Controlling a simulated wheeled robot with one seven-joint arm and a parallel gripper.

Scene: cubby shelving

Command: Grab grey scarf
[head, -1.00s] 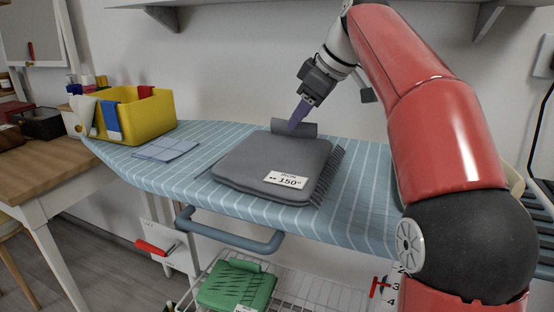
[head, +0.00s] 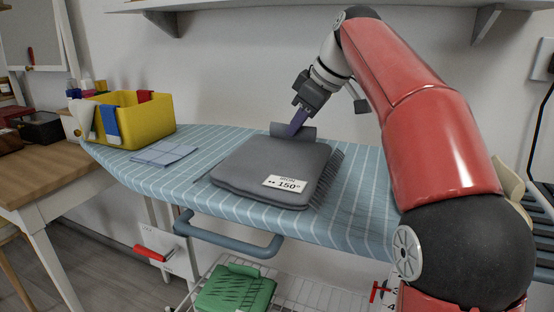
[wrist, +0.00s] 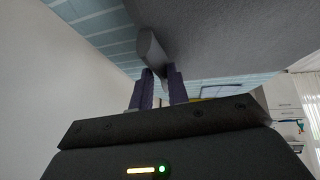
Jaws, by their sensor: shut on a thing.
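The grey scarf (head: 262,165) lies folded on the striped ironing board (head: 345,215), with a fringe along its right side and a rolled part (head: 307,132) at its back edge. A white "150°" label (head: 287,183) sits on its front right. My gripper (head: 294,128) reaches down from behind, its purple fingers at the rolled part. In the wrist view the fingers (wrist: 160,76) are closed on the end of the grey roll (wrist: 151,47). The exact contact is partly hidden in the head view.
A yellow bin (head: 148,122) with cloths over its rim and a folded blue cloth (head: 163,153) are on the board's left. A green folded item (head: 235,288) lies in the wire rack below. A wall shelf (head: 290,5) is above; a wooden table (head: 45,172) stands at left.

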